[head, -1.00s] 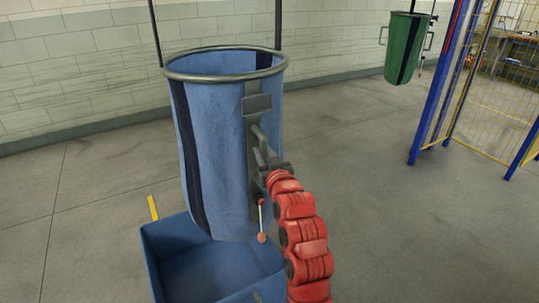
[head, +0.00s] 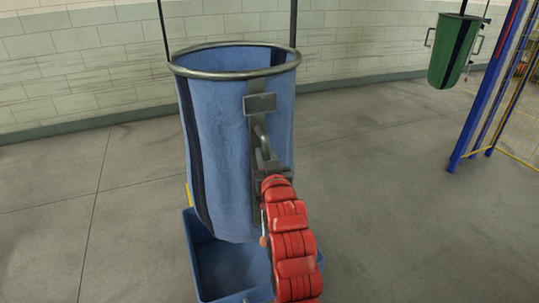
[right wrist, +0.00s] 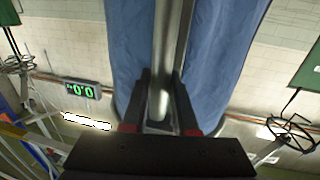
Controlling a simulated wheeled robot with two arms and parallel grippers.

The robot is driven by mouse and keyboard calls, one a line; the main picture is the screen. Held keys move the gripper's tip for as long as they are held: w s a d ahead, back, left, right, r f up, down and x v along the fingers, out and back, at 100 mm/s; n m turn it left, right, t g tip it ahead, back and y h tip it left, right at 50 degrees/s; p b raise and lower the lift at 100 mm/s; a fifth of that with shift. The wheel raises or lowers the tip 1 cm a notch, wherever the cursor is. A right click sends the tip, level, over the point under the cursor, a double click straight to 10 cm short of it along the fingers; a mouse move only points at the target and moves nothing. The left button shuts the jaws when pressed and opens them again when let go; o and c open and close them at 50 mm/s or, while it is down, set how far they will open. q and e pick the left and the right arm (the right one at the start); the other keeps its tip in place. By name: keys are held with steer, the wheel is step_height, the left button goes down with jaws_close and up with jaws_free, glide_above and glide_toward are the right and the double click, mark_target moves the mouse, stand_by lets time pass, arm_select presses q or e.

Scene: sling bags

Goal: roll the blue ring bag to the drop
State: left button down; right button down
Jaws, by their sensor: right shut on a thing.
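The blue ring bag (head: 220,140) hangs open-topped from its metal ring (head: 290,60) in the middle of the head view. A dark stripe runs down its side, and a metal handle (head: 261,138) stands out from its strap. My right gripper (head: 270,167) is shut on this handle. The right wrist view shows the gripper's two fingers (right wrist: 160,90) on either side of the grey handle bar (right wrist: 162,55), with blue fabric behind. A blue open bin (head: 212,263) stands on the floor beneath the bag, partly hidden by it and my red arm. My left gripper is out of view.
A green bag (head: 455,52) hangs at the back right, beside a blue post (head: 487,95) of a yellow-mesh fence. A block wall runs behind. A green-digit display (right wrist: 82,90) shows in the right wrist view.

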steer(key=c, duration=0.7)
jaws_free()
steer(key=s+d+p, duration=0.1)
steer(key=s+p, duration=0.9)
steer(key=s, duration=0.1)
steer(key=s+d+p, duration=0.1)
steer(key=s+p, duration=0.4)
steer(key=s, duration=0.1)
steer(key=shift+s+d, duration=0.1)
steer(key=shift+d, duration=0.2)
stand_by(0.4)
